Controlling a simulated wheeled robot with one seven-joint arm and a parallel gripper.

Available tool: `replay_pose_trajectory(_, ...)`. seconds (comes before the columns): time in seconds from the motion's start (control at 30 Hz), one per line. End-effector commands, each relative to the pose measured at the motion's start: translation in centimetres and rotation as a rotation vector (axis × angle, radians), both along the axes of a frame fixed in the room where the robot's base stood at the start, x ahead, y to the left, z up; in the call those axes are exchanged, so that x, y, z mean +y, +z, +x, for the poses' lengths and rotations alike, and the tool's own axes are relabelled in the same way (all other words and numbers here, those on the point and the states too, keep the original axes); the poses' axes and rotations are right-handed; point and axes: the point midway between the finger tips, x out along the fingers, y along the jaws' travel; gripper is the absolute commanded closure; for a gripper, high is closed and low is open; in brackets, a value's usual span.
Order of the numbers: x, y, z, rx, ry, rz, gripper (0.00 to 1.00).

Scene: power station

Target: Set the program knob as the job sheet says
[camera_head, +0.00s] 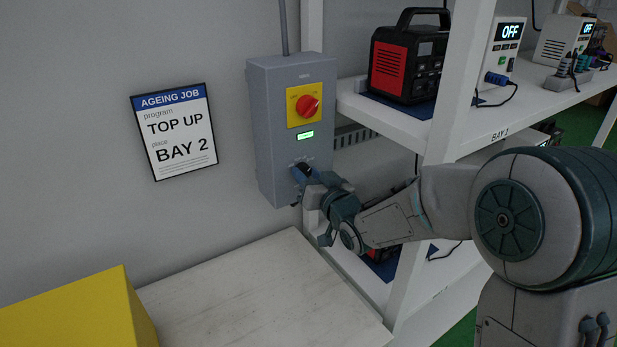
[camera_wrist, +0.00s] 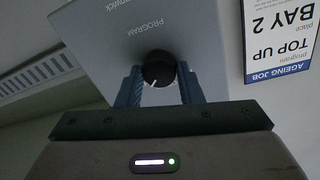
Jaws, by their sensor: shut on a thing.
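The program knob (camera_wrist: 158,70) is a round black knob with a white pointer line, under the word PROGRAM on the grey wall box (camera_head: 268,130). My gripper (camera_wrist: 160,88) is shut on the knob, with a finger on each side of it. In the head view my gripper (camera_head: 303,173) reaches the lower front of the box, and the knob is largely hidden behind it. The knob's position marks cannot be read. The job sheet (camera_head: 174,131) on the wall reads AGEING JOB, program TOP UP, place BAY 2.
A red rotary switch (camera_head: 307,106) on a yellow plate and a small lit green display (camera_head: 305,135) sit above the knob. A white shelf rack (camera_head: 400,125) with a red-black power unit (camera_head: 408,62) stands to the right. A pale table (camera_head: 250,295) and yellow block (camera_head: 85,312) are below.

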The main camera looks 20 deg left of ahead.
Motion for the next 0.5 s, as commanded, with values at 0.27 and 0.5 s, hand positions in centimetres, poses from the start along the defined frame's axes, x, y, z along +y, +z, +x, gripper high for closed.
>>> replay_pose_trajectory(0.27,-0.03,-0.66,-0.02,-0.096,-0.001,-0.076,0.9)
replay_pose_trajectory(0.5,-0.01,-0.86,-0.05,-0.239,-0.001,-0.198,0.9)
